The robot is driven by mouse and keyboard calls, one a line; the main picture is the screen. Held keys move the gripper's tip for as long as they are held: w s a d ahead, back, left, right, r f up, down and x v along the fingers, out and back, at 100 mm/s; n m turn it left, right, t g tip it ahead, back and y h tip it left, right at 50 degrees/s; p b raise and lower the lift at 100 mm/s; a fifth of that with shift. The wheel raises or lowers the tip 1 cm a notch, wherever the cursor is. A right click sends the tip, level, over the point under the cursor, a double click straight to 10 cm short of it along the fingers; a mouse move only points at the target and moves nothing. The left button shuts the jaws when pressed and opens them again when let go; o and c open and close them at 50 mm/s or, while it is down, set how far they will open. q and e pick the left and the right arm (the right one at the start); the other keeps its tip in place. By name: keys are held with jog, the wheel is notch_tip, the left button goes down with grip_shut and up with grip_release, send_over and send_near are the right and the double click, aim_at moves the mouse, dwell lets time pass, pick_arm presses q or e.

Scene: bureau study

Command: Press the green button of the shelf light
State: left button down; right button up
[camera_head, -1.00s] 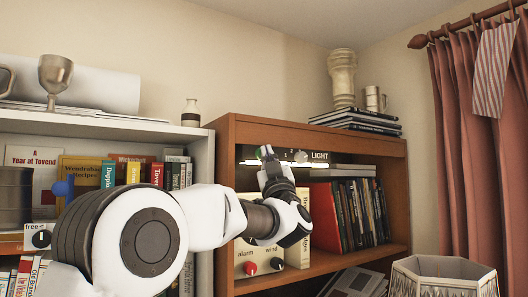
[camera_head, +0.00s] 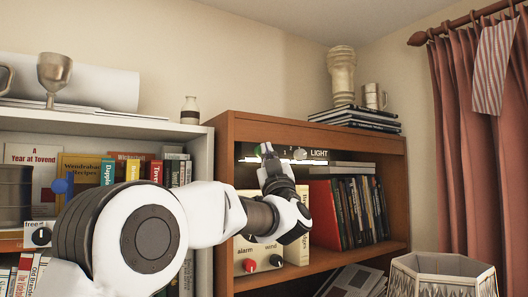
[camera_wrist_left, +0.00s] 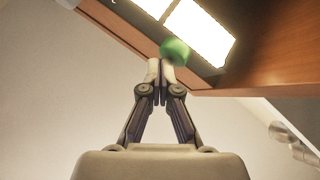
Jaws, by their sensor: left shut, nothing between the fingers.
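The shelf light (camera_head: 318,154) is a dark strip marked LIGHT under the top board of the brown bookcase. Its green button (camera_wrist_left: 174,50) shows in the left wrist view, beside bright white panels (camera_wrist_left: 200,30). My left gripper (camera_head: 267,148) is raised at the left end of the strip in the head view, shut and empty. In the left wrist view its closed fingertips (camera_wrist_left: 161,68) are right at the button's lower left edge. I cannot tell whether they touch it. In the head view the fingers largely hide the button. My right gripper is not in view.
Below the light, a box with a red knob (camera_head: 249,265) marked alarm and a dark knob marked wind stands on the shelf. Books (camera_head: 350,210) fill the shelf's right side. The bookcase's left side panel (camera_head: 222,165) is close to my left arm.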

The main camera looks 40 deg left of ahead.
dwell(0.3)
pick_arm(q)
jog(key=shift+w+a, duration=0.15)
jog(key=shift+a, duration=0.3)
jog(key=shift+d+b, duration=0.3)
jog(key=shift+d, duration=0.1)
jog(key=s+d+b, duration=0.2)
jog(key=d, duration=0.3)
jog(key=shift+s+d, duration=0.3)
jog(key=shift+s, duration=0.05)
jog(key=shift+a, duration=0.15)
